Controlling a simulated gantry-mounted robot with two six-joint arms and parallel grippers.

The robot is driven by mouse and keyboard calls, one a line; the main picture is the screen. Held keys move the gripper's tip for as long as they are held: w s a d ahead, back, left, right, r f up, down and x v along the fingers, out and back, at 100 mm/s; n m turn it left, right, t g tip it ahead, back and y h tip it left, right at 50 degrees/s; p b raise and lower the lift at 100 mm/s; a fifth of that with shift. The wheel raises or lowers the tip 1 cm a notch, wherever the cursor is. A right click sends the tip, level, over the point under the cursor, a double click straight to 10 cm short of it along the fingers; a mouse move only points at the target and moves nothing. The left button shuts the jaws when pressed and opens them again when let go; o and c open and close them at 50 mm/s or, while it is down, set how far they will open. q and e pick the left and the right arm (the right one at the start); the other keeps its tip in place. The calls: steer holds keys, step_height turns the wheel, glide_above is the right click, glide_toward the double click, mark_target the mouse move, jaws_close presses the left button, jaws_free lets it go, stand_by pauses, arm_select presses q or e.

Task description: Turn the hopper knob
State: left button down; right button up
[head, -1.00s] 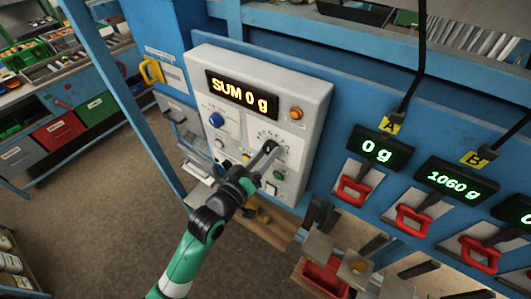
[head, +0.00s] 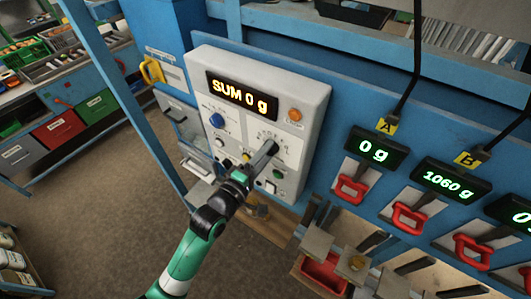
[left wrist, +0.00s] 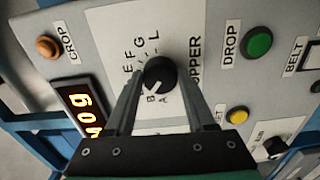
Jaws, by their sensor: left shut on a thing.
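The hopper knob (left wrist: 158,76) is a black round knob with a white pointer line, on a white label plate with letters around it. In the left wrist view its pointer is toward the lower left, near the letter B. My left gripper (left wrist: 158,88) has one finger on each side of the knob and is shut on it. In the head view my left gripper (head: 266,150) reaches the control box (head: 309,103) from below and hides the knob. The box's display (head: 242,95) reads "SUM 0 g". My right gripper is not in view.
Around the knob are the green DROP button (left wrist: 257,43), a yellow button (left wrist: 237,115) and the orange CROP button (left wrist: 47,46). A blue knob (head: 217,120) is on the box's left. Scale displays A (head: 374,150) and B (head: 451,181) hang to the right, above red handles (head: 352,190).

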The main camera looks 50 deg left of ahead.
arm_select(q)
steer(key=shift+n, duration=1.1)
steer(key=shift+c, duration=1.2)
jaws_free()
steer(key=shift+s, duration=0.1)
steer(key=b+v, duration=0.1)
steer(key=v, duration=1)
steer(key=shift+s+b, duration=0.2)
steer(key=shift+b, duration=0.1)
steer(key=shift+d, duration=0.1)
